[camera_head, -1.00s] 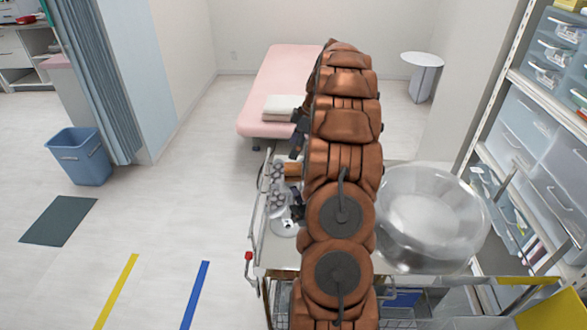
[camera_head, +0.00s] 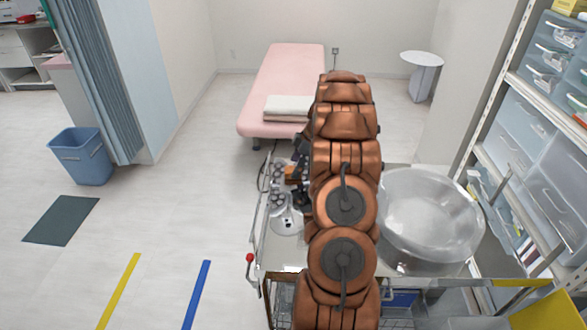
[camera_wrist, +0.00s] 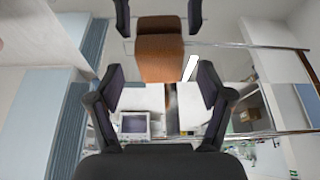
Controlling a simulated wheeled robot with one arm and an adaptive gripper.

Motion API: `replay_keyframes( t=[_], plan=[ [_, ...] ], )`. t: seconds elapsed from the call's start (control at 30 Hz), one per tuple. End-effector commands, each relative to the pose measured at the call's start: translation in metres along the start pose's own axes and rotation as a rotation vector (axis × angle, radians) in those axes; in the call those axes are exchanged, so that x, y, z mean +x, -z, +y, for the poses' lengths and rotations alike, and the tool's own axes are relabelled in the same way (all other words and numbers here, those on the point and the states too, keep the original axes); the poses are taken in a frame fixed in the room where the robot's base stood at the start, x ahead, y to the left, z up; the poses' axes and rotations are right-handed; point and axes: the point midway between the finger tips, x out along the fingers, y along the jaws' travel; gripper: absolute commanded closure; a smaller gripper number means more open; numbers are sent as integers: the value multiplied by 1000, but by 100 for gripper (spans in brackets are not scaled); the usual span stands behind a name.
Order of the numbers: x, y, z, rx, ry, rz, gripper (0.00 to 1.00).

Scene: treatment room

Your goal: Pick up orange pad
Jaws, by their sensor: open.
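The orange pad (camera_wrist: 160,55) is a block with a brownish-orange face in the upper middle of the wrist view. My gripper (camera_wrist: 159,18) is open, with its dark fingers on either side of the pad and visible gaps between; I cannot tell whether it touches. In the head view, a small orange part of the pad (camera_head: 291,173) shows on the metal cart (camera_head: 272,238), left of my arm. Dark parts of my gripper (camera_head: 301,180) show beside it; the rest is hidden behind my arm.
A large clear bowl (camera_head: 428,225) stands on the cart right of my arm. Metal items (camera_head: 276,190) and a white round-based item (camera_head: 287,222) stand left. A pink bed (camera_head: 285,80) is behind; drawer shelves (camera_head: 540,150) are right.

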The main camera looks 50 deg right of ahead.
Motion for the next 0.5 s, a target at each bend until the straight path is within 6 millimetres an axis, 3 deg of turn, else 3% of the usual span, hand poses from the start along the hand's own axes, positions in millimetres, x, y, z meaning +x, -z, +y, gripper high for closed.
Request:
replay_keyframes(
  t=[0.13, 0.33, 0.5],
  plan=[
    [12, 0, 0, 1, -1, -1, 21],
    [14, 0, 0, 0, -3, 0, 21],
    [14, 0, 0, 0, -3, 0, 38]
  ],
)
